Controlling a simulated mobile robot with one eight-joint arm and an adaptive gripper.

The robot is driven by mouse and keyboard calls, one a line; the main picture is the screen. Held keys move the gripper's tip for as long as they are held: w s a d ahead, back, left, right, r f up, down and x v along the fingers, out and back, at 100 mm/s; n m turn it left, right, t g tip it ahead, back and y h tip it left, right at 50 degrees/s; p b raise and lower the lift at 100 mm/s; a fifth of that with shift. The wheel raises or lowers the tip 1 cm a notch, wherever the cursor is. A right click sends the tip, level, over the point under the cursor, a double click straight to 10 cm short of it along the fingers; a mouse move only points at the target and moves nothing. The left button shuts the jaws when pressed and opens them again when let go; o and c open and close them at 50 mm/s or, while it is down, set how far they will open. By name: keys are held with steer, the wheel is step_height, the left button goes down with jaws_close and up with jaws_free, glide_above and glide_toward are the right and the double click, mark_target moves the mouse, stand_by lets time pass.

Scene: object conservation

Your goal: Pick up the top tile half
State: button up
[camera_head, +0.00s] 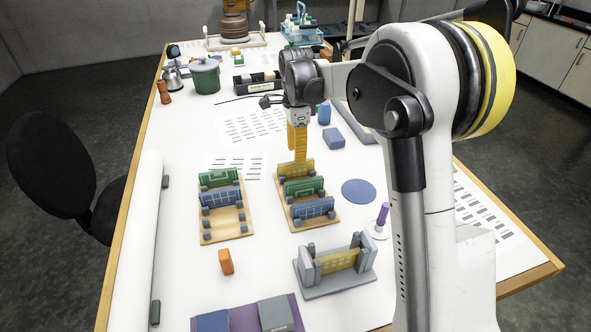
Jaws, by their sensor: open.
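My gripper (298,155) points straight down at the far end of the right wooden rack (333,217), with yellow fingers. It is right above or around a yellow tile half (296,170) standing upright there; I cannot tell if they touch. A green tile half (303,187) and a blue tile half (313,208) stand nearer in the same rack. The left wooden rack (222,238) holds a green tile half (218,177) and a blue one (221,197), with its near slot empty. Another yellow tile piece (337,260) stands in a grey fixture (336,285).
A blue disc (358,190) and a purple-handled tool (383,215) lie right of the racks. An orange block (226,261) stands in front. A blue block (333,138), blue cylinder (324,113) and green pot (205,76) stand farther back. Bare table separates the racks.

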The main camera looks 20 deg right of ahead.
mark_target(296, 176)
step_height(296, 176, down, 6)
steer(key=shift+w+f+b, duration=0.1)
steer(key=shift+f+b, duration=0.05)
steer(key=shift+b, duration=0.7)
jaws_close()
